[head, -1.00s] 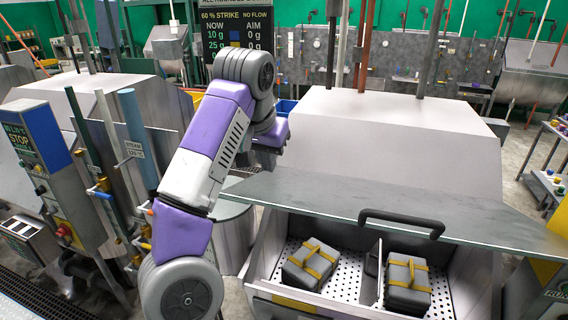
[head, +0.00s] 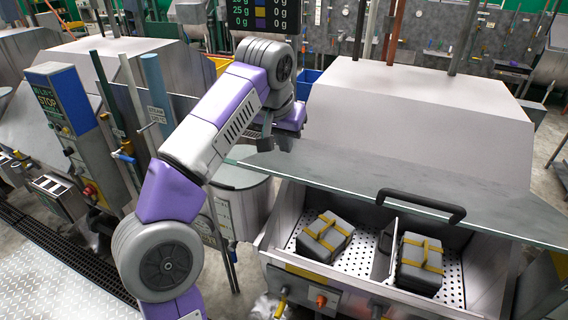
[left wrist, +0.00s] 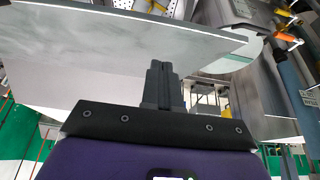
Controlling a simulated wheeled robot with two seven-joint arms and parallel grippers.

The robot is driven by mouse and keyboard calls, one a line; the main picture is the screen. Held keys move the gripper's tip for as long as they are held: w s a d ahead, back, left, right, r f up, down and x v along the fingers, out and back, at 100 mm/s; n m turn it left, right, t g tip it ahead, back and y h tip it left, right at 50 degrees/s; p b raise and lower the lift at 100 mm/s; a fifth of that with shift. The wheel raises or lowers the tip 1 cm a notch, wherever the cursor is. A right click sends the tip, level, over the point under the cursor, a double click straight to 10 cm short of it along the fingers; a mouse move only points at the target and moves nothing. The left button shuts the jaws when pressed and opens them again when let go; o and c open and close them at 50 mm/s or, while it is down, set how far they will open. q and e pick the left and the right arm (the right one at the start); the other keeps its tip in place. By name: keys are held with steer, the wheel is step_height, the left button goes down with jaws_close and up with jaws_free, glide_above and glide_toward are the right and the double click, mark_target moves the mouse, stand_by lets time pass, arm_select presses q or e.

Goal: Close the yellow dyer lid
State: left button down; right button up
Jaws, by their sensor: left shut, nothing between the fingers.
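The dyer lid (head: 340,180) is a flat grey sheet with a black bar handle (head: 420,205) near its front edge. It stands open, sticking out above the dyer's open trough. The dyer front carries a yellow strip (head: 305,272). My left gripper (head: 272,145) is at the lid's left rear part, with its fingers pointing down. In the left wrist view the fingers (left wrist: 162,68) are shut and empty, close to the sheet's edge; I cannot tell if they touch it. My right gripper is not in view.
Two grey strapped bundles (head: 325,237) (head: 420,264) lie in the trough, one on each side of a divider. A round metal drum (head: 240,205) stands left of the dyer. A control post with a blue top (head: 62,98) stands further left.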

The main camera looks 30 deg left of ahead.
arm_select(q)
step_height(320, 180, down, 5)
steer(key=shift+r+b, duration=0.1)
steer(key=shift+b, duration=0.45)
steer(key=shift+s+f, duration=0.25)
steer(key=shift+f, duration=0.3)
steer(key=shift+d, duration=0.1)
